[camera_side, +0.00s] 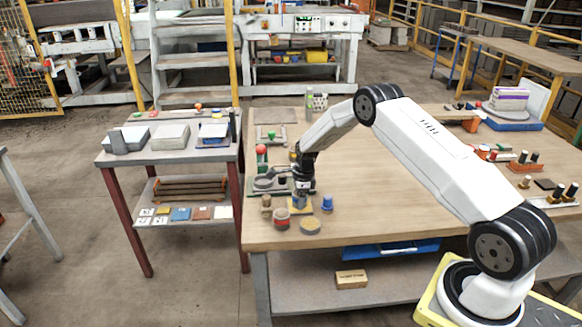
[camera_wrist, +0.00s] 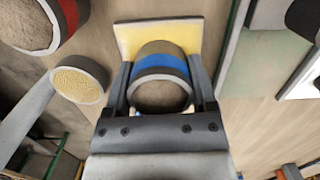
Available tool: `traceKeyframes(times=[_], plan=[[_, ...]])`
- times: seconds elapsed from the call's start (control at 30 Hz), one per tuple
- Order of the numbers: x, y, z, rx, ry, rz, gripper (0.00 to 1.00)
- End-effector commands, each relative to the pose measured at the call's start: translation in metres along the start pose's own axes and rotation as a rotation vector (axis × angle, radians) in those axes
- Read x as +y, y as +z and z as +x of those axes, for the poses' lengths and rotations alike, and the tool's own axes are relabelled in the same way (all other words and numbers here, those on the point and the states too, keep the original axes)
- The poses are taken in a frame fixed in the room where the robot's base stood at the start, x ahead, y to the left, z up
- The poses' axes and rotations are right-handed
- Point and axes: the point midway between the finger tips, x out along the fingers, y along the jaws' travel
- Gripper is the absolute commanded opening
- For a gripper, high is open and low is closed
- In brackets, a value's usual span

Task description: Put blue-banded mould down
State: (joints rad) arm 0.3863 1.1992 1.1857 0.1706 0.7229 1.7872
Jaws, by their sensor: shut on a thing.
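The blue-banded mould (camera_wrist: 163,68) is a grey-brown cylinder with a blue stripe. In the wrist view it sits between the two dark fingers of my gripper (camera_wrist: 160,85), which is shut on it. A pale yellow square plate (camera_wrist: 142,32) lies just beyond and under the mould. In the side view my gripper (camera_side: 301,188) points down at the left front of the wooden table, with the yellow plate (camera_side: 302,207) below it. I cannot tell whether the mould touches the plate. My fingers hide part of the mould.
A red-banded mould (camera_side: 281,219) stands close by at the front left. A round disc with a grainy top (camera_side: 311,226) and a blue piece (camera_side: 327,204) are also near. A grey-green fixture (camera_side: 270,183) lies behind. The table's middle is clear.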

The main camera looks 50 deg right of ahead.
Motion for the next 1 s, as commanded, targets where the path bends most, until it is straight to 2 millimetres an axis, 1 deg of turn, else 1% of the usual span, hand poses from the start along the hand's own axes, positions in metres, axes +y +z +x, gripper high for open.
traceKeyframes(times=[0.27, 0.3, 0.37, 0.4, 0.77, 0.87, 1.0], plan=[[-0.001, 0.0, 0.002, -0.001, -0.002, 0.0, 0.0], [0.0, 0.0, 0.003, 0.0, -0.001, 0.0, 0.79], [0.0, 0.0, 0.003, 0.0, -0.001, 0.0, 0.98], [0.0, 0.0, 0.003, 0.0, 0.0, 0.0, 1.0], [0.0, 0.0, -0.001, 0.0, 0.0, 0.0, 1.0], [0.0, 0.0, -0.005, 0.0, -0.001, 0.0, 1.0], [-0.001, 0.0, -0.017, 0.0, -0.001, 0.0, 1.0]])
